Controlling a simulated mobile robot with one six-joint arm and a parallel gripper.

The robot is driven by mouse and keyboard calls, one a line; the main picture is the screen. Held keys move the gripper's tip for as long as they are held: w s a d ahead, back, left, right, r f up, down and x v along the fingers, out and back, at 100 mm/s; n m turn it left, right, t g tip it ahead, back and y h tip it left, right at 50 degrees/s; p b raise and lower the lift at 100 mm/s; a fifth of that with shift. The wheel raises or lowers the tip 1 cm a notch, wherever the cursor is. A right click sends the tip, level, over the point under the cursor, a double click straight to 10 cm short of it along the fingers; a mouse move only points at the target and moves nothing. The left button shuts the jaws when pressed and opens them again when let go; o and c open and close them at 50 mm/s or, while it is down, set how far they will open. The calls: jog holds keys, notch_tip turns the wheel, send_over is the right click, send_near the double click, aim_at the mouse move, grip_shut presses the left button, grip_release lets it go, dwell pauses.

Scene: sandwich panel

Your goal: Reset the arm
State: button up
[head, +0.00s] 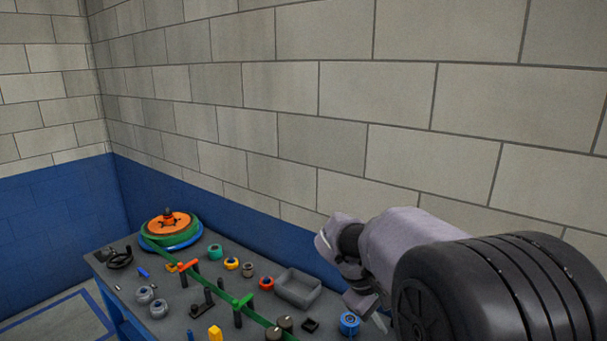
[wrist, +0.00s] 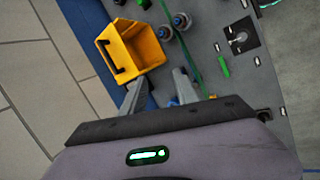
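My arm reaches in from the right in the head view, over the right end of the workbench (head: 128,262). In the wrist view my gripper (wrist: 159,79) has its two fingers spread apart, with nothing held between them. A yellow bin (wrist: 153,49) lies beyond the left fingertip in that view. A small blue part shows low between the fingers. In the head view the fingers (head: 366,305) show only in part, beside a blue ring-shaped part (head: 349,323).
The bench carries a grey tray (head: 298,289), an orange and green reel (head: 168,224), a green strap (head: 262,319) on posts and several small round parts. A block wall (head: 290,110) stands close behind it. The space above the bench's left part is clear.

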jog(key=s+a+f+m+t+y+b, duration=0.1)
jog(key=s+a+f+m+y+b, duration=0.1)
jog(key=s+b, duration=0.4)
jog(key=s+a+f+m+t+y+b, duration=0.1)
jog(key=s+f+m+b, duration=0.4)
jog(key=s, duration=0.6)
jog(key=s+a+f+m+t+y+b, duration=0.2)
jog(key=s+a+f+m+y+b, duration=0.2)
jog(key=s+f+b, duration=0.3)
jog(key=shift+s+y+b, duration=0.3)
jog(key=shift+s+b, duration=0.5)
jog(key=shift+b, duration=0.15)
jog(key=shift+f, duration=0.1)
